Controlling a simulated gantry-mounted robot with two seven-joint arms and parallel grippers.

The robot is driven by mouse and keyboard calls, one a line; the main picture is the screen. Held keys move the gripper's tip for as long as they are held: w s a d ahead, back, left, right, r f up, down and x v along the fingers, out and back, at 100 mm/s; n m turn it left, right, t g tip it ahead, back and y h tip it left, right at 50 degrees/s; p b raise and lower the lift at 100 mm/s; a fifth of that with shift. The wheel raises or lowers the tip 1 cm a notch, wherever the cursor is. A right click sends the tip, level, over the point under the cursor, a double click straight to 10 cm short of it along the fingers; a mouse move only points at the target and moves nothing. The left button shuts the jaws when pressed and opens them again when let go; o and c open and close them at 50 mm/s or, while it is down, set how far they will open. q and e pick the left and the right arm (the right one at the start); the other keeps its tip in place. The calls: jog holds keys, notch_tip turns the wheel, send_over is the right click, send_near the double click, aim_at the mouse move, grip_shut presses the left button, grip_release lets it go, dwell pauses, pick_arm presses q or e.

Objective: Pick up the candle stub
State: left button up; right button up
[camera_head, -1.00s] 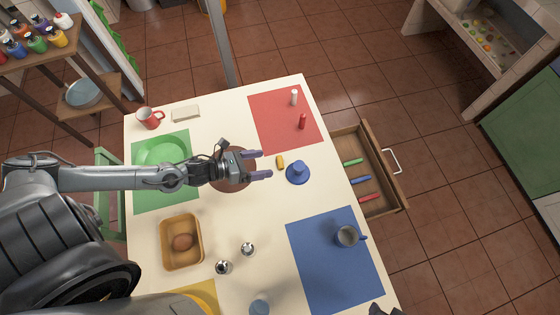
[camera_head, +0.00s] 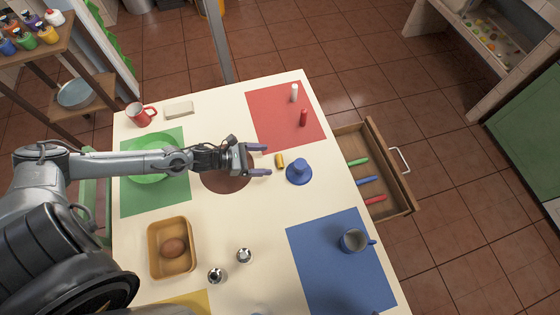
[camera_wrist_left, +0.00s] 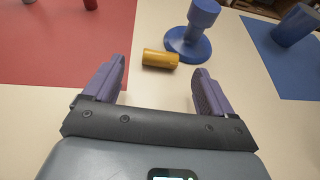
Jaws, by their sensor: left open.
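The yellow candle stub (camera_head: 280,160) lies on its side on the bare cream tabletop, between the brown round mat and the blue candle holder (camera_head: 299,173). My left gripper (camera_head: 264,160) is open and empty, with its purple fingers pointing right toward the stub. In the left wrist view the stub (camera_wrist_left: 160,59) lies just beyond the gap between the two fingertips, lengthwise across it. The blue holder (camera_wrist_left: 188,45) stands right behind it, toward the right fingertip. My right gripper does not show clearly in any view.
A red mat (camera_head: 275,130) with a white and a red cylinder lies behind. A blue mat (camera_head: 310,270) with a mug (camera_head: 354,240) lies at front right. Two shiny shakers and a tray (camera_head: 158,266) holding an egg-like object are at front. An open drawer (camera_head: 352,143) juts out right.

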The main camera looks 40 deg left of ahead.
aim_at(278, 161)
pick_arm(q)
jog(key=shift+x, duration=2.6)
jog(key=shift+s+d+f, duration=0.1)
jog(key=c, duration=1.1)
